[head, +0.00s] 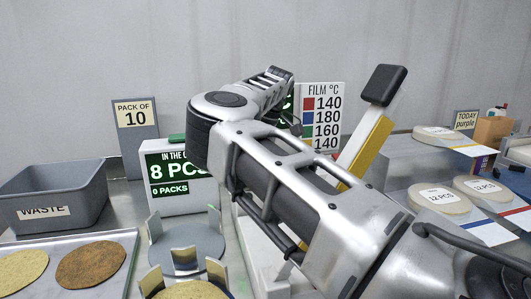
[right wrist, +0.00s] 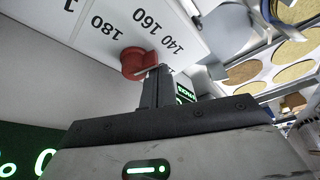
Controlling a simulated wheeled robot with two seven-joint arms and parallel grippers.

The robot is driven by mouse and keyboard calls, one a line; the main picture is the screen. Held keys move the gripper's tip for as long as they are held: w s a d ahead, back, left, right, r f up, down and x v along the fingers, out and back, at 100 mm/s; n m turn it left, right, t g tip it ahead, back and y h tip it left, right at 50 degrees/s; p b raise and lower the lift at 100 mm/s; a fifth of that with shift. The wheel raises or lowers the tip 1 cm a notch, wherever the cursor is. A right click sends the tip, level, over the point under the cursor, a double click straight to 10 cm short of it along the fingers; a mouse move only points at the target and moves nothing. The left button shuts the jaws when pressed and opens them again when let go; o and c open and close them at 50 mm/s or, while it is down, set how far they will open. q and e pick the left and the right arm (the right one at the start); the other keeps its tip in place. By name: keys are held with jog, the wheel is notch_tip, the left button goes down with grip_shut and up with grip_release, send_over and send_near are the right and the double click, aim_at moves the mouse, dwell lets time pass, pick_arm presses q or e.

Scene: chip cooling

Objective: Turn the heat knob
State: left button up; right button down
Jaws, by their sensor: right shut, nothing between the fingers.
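The heat knob (right wrist: 138,62) is red and shows in the right wrist view, on a white dial panel (right wrist: 75,25) printed 180, 160 and 140. My right gripper (right wrist: 157,82) is shut and empty. Its dark fingertips are right beside the knob and overlap its edge in the picture; I cannot tell if they touch. In the head view my right arm crosses the middle and hides the knob and the gripper. My left gripper is not in view.
A counter display (head: 170,168) reads 8 PCS, 0 PACKS. A round holder with upright tabs (head: 188,246) stands in front. Pale disc stacks (head: 440,198) sit on grey stands at the right.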

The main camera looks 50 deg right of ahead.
jog(key=shift+s+r+n+y+p, duration=0.1)
jog(key=shift+s+n+y+p, duration=0.2)
jog(key=shift+n, duration=0.7)
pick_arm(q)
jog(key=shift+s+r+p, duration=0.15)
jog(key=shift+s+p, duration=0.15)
pick_arm(e)
jog(key=shift+s+d, duration=0.1)
jog(key=shift+s, duration=0.05)
jog(key=shift+s+d, duration=0.25)
pick_arm(q)
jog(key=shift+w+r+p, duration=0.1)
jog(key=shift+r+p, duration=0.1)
jog(key=shift+p, duration=0.15)
pick_arm(e)
jog(key=shift+s+d, duration=0.15)
jog(key=shift+d, duration=0.05)
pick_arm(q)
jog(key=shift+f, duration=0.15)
pick_arm(e)
jog(key=shift+s+a+f, duration=0.2)
pick_arm(q)
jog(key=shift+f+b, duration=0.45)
jog(key=shift+b, duration=0.05)
pick_arm(e)
jog(key=shift+s+a+r, duration=0.1)
jog(key=shift+s+a, duration=0.25)
jog(key=shift+s, duration=0.05)
